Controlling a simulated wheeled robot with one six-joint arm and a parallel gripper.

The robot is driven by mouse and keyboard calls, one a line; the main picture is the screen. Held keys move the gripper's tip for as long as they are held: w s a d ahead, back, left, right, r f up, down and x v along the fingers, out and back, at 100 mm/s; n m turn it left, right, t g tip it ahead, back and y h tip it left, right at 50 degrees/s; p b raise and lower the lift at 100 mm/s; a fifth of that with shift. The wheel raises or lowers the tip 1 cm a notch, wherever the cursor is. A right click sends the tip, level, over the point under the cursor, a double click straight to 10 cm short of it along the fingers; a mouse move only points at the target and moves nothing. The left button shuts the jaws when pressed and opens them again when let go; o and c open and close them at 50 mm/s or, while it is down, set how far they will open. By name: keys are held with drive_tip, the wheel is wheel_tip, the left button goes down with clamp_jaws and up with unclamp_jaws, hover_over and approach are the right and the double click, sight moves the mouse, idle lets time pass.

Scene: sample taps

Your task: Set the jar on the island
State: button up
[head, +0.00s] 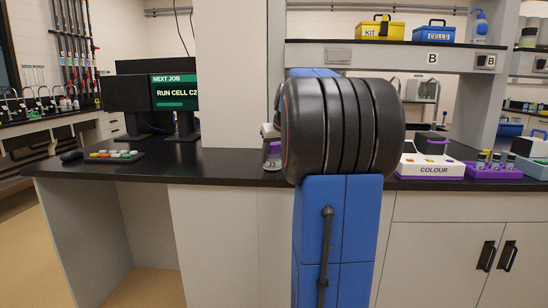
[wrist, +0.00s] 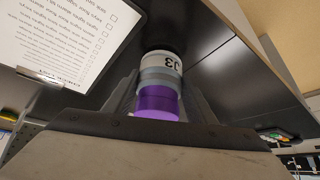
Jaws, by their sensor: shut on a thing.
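The jar (wrist: 160,80) has a purple lid, a clear body and a white label reading J3. In the wrist view my gripper (wrist: 160,98) is shut on it, one finger on each side, with the lid toward the camera. In the head view the jar (head: 271,162) shows upright just left of my dark arm joint, over the black counter of the island (head: 225,168), near its front edge. My arm hides most of my gripper there. I cannot tell whether the jar's base touches the counter.
A keypad (head: 114,155) and monitors (head: 172,92) stand on the left. A COLOUR box (head: 431,171) and a purple vial rack (head: 490,171) stand on the right. A clipboard (wrist: 65,40) shows in the wrist view. Bare counter lies left of the jar.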

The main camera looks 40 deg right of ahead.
drive_tip(key=shift+f, duration=0.15)
drive_tip(key=o, duration=1.2)
drive_tip(key=v, duration=1.2)
